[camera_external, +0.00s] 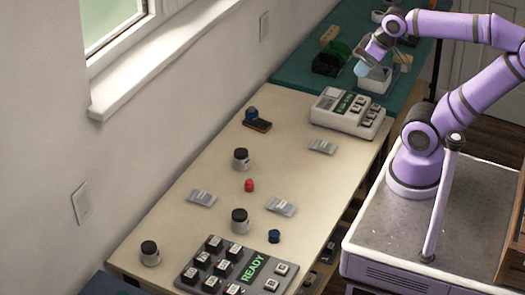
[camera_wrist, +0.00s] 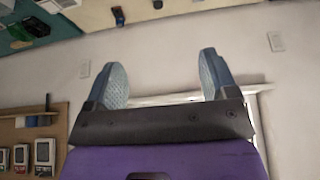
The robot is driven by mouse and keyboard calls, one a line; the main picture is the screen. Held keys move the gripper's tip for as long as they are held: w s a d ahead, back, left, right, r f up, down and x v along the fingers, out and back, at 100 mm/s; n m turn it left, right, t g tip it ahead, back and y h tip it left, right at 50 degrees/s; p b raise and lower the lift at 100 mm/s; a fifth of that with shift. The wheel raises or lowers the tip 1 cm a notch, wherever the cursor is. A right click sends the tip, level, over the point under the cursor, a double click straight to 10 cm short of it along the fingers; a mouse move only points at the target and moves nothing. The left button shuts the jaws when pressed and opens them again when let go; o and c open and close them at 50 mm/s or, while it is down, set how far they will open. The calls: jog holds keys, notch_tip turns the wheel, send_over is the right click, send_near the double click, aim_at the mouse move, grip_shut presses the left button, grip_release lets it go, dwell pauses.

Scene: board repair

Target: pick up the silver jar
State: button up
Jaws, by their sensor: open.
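Three silver-grey jars with black lids stand upright on the pale tabletop in the external view: one in the middle (camera_external: 241,160), one nearer the front (camera_external: 239,222), and one at the front left (camera_external: 150,255). They look alike at this size. My gripper (camera_external: 362,68) is high at the back, over the teal surface by a white container, well away from all three jars. In the wrist view my gripper (camera_wrist: 162,80) has its two fingers wide apart with nothing between them. No jar can be made out surely in the wrist view.
A white keypad device (camera_external: 345,113) stands at the table's back right, and a grey READY panel (camera_external: 237,268) at its front. A red piece (camera_external: 249,185), a blue cap (camera_external: 274,236) and flat grey packets (camera_external: 281,207) lie around the jars. A wall (camera_external: 150,110) borders the left.

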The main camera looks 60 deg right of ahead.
jog(key=shift+o, duration=0.9)
